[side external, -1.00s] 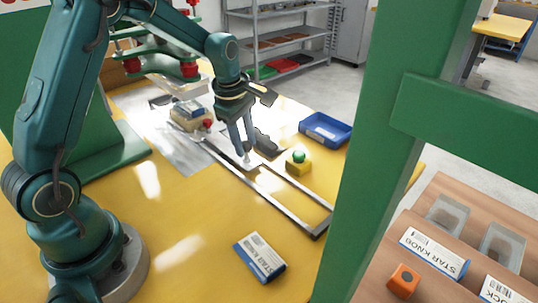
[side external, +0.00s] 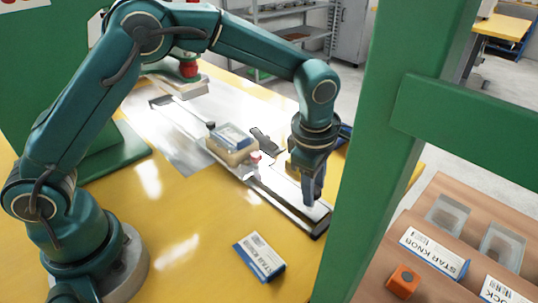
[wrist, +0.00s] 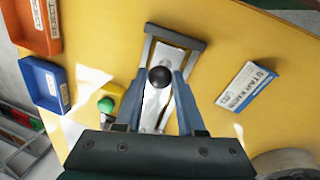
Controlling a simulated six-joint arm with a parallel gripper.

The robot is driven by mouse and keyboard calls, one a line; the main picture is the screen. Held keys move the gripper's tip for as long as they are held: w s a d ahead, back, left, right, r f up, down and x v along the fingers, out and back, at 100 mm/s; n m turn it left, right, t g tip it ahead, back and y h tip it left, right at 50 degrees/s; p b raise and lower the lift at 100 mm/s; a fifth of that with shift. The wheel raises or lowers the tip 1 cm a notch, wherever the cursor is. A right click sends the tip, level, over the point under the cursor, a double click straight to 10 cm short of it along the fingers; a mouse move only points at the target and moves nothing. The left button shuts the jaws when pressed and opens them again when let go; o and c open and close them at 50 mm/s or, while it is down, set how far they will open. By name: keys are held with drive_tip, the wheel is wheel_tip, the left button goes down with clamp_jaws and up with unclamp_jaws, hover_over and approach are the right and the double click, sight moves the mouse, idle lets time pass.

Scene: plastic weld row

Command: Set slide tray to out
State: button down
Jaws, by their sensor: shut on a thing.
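The slide tray is a light metal plate (side external: 272,186) on two dark rails, lying near the rails' front-right end in the side view. A beige block with a blue-and-white top (side external: 232,142) rides on its rear part. My gripper (side external: 312,203) is low over the tray's front end. In the wrist view my gripper (wrist: 160,84) is shut on a round black knob (wrist: 161,76), with one finger on each side. The rail end bar (wrist: 176,33) lies just beyond the knob. In the side view the fingers hide the knob.
A blue-and-white carton (side external: 259,257) lies on the yellow table left of the rails. In the wrist view, a green button (wrist: 106,104) on a yellow box, a blue bin (wrist: 44,85) and an orange bin (wrist: 33,26) stand on the left. A green post (side external: 370,160) rises at right.

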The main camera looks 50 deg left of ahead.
drive_tip(key=shift+d, duration=0.35)
drive_tip(key=c, duration=0.5)
unclamp_jaws()
drive_tip(key=shift+a+r, duration=0.1)
drive_tip(key=shift+s+r, duration=0.25)
drive_tip(key=shift+r, duration=0.95)
drive_tip(key=shift+s+r, duration=0.25)
drive_tip(key=shift+r, duration=0.95)
